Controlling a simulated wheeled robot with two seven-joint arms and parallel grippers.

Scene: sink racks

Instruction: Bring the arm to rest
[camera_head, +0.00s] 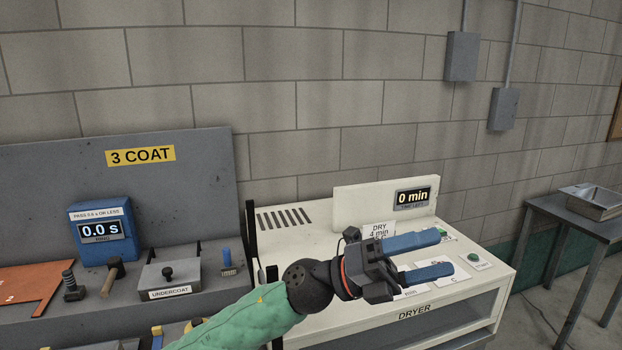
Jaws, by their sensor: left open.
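My left gripper (432,257) reaches in from the bottom left on a green-sleeved arm. Its two blue fingers are apart and nothing shows between them. It is over the top of the white dryer (290,206), near the dryer's buttons and labels. The gripper hides part of the dryer's top and some of its labels. My right gripper does not show.
The dryer display (412,197) reads 0 min. A side table (570,212) with a metal tray (598,203) stands right.

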